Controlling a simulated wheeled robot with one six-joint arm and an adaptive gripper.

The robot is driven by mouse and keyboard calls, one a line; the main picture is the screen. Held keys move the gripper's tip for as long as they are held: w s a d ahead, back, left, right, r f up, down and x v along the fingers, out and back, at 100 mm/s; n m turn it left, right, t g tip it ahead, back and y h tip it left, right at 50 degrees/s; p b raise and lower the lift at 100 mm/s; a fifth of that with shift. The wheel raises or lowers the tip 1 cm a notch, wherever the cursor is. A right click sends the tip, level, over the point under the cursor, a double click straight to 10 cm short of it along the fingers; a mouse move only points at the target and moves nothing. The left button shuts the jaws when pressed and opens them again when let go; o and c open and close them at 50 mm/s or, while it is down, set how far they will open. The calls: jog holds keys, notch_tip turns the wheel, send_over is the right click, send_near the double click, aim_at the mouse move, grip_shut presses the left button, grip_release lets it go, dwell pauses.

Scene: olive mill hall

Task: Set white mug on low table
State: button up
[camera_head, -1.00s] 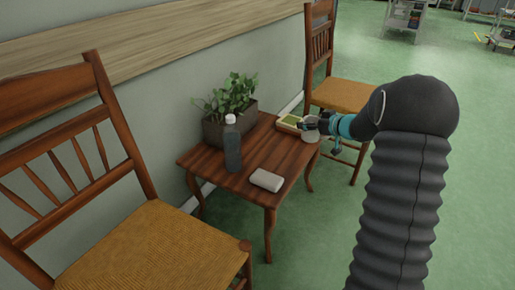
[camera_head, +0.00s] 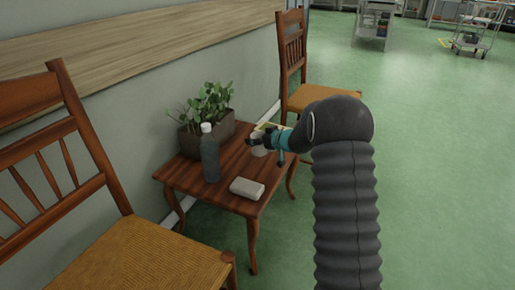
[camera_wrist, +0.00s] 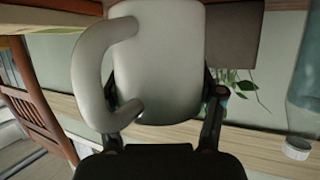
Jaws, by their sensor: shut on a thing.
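My gripper (camera_head: 257,143) is shut on the white mug (camera_wrist: 158,60), whose handle is on the left in the wrist view. In the head view the mug (camera_head: 259,151) is partly hidden by the gripper. It is at the far right part of the low wooden table (camera_head: 220,197). I cannot tell whether its base touches the tabletop. The wrist view is turned upside down.
A yellowish flat item (camera_head: 266,127) lies behind the mug. Chairs flank the table (camera_head: 150,255) (camera_head: 325,95).

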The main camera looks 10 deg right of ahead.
aim_at(257, 146)
jog(key=shift+f+b, duration=0.45)
jog(key=shift+f, duration=1.45)
jog(key=shift+f, duration=0.15)
jog(key=o, duration=1.3)
